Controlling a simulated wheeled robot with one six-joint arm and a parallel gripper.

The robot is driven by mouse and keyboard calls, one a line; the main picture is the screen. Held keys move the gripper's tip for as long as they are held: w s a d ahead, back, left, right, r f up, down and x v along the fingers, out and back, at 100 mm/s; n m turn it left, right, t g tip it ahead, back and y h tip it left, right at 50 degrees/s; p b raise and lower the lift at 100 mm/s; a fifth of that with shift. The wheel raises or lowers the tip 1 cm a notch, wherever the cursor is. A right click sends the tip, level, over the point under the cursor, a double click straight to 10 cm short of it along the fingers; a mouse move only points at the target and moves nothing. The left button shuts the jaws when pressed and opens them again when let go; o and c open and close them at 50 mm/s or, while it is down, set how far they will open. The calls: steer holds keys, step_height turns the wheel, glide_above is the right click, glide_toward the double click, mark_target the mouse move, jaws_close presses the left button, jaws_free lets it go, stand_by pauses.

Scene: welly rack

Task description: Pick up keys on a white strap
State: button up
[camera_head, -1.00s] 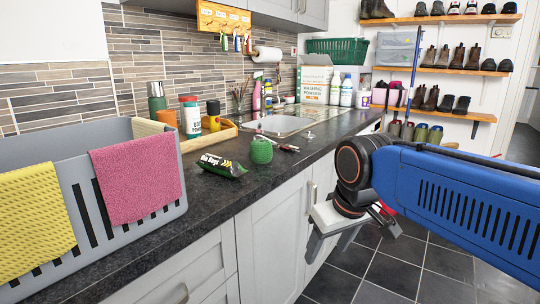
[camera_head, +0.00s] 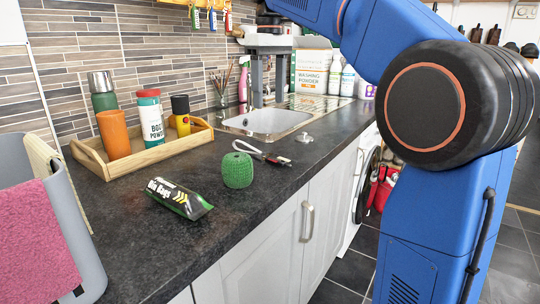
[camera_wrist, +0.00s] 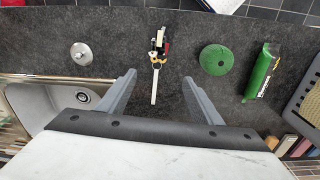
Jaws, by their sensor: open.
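The keys on a white strap (camera_head: 262,153) lie on the dark worktop, between a green ball of twine and the sink. In the wrist view the keys (camera_wrist: 158,42) are at upper centre, and their white strap (camera_wrist: 154,88) points down between my fingertips. My gripper (camera_head: 268,102) points down above the worktop near the sink. Its fingers (camera_wrist: 158,78) are spread and empty, one on each side of the strap in that view. The keys look clear of the fingers.
The twine ball (camera_head: 238,170) and a bin bag roll (camera_head: 178,198) lie close by. A metal sink plug (camera_head: 305,137) sits on the other side. The sink (camera_head: 268,122) and a wooden tray (camera_head: 150,158) with bottles stand behind. The worktop's front edge is near.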

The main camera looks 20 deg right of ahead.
steer(key=w+r, duration=0.1)
steer(key=w, duration=0.1)
glide_toward(257, 152)
steer(key=f, duration=0.2)
steer(key=s+d+f, duration=0.1)
steer(key=f, duration=0.5)
steer(key=shift+s+d, duration=0.25)
steer(key=shift+d, duration=0.1)
steer(key=c, duration=1.2)
